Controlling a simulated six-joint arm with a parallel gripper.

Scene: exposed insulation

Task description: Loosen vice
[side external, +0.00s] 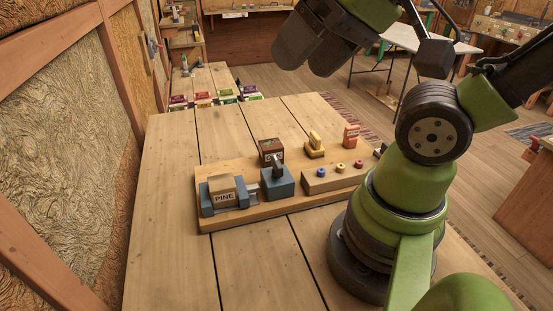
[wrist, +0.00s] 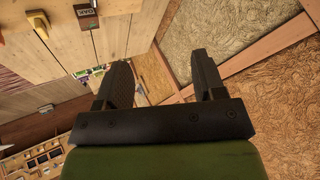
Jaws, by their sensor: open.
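In the side external view, a blue vice (side external: 207,203) sits at the left end of a wooden board. A wooden block marked PINE (side external: 224,196) sits between its jaws; I cannot tell how tightly. Just right of it is a blue housing (side external: 277,186) with a dark upright lever (side external: 278,166) on top. My gripper (wrist: 161,60) shows in the wrist view with its two dark fingers apart and nothing between them. It is up away from the board, and its fingers are not clearly visible in the side external view. The vice is not recognizable in the wrist view.
The wooden board (side external: 215,222) also holds a brown block (side external: 271,147), a yellow piece (side external: 315,146), a red-orange piece (side external: 351,134) and a box with coloured buttons (side external: 325,183). Colourful packets (side external: 203,98) lie beyond. The table's left and front areas are bare. An insulated wall (side external: 60,150) stands left.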

